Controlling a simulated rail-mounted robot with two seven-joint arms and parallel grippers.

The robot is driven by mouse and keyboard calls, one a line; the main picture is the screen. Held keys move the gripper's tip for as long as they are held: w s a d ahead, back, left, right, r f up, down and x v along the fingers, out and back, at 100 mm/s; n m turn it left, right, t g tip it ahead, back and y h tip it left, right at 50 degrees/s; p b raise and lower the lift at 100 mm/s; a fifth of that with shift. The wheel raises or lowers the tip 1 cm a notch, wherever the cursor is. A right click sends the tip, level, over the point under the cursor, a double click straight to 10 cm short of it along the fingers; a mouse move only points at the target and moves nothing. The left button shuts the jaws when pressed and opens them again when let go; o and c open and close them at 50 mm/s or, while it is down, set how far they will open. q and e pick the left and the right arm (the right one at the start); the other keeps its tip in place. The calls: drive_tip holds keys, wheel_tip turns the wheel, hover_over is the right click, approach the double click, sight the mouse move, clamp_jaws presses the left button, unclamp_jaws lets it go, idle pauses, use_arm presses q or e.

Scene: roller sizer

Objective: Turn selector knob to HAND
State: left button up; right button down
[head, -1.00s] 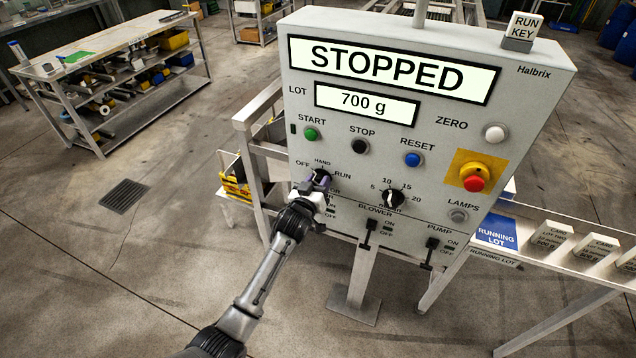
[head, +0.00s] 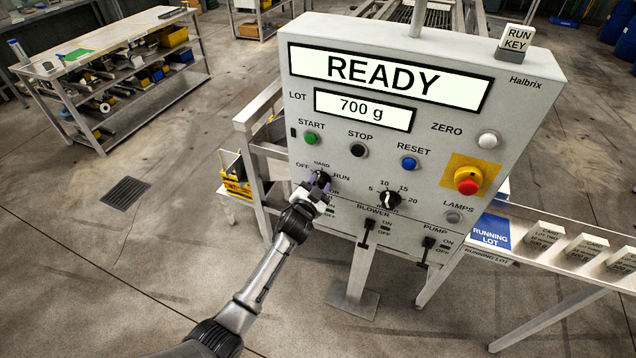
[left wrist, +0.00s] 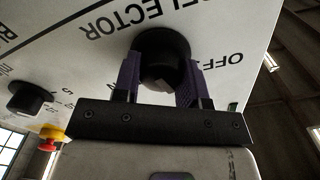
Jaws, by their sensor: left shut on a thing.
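The selector knob (head: 322,176) is a black round knob on the grey control panel (head: 470,135), among the labels OFF, HAND and RUN. My left gripper (head: 317,187) is shut on it, with one finger on each side. In the left wrist view the black knob (left wrist: 162,45) sits between the two purple-grey fingers of my left gripper (left wrist: 160,78). The gripper hides part of the knob in the head view, and I cannot tell which label it points to. The upper display (head: 388,76) reads READY. My right gripper is not in view.
START (head: 312,138), STOP (head: 358,150) and RESET (head: 410,163) buttons sit above the knob. A numbered dial (head: 390,199) is to its right. BLOWER (head: 367,231) and PUMP (head: 429,246) switches are below. A red emergency button (head: 467,182) is further right.

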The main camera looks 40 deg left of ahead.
use_arm(q)
drive_tip(key=shift+m, duration=1.3)
drive_tip(key=o, duration=0.9)
drive_tip(key=shift+s, duration=0.1)
drive_tip(key=shift+p+v, duration=0.6)
drive_tip(key=shift+v, duration=6.2)
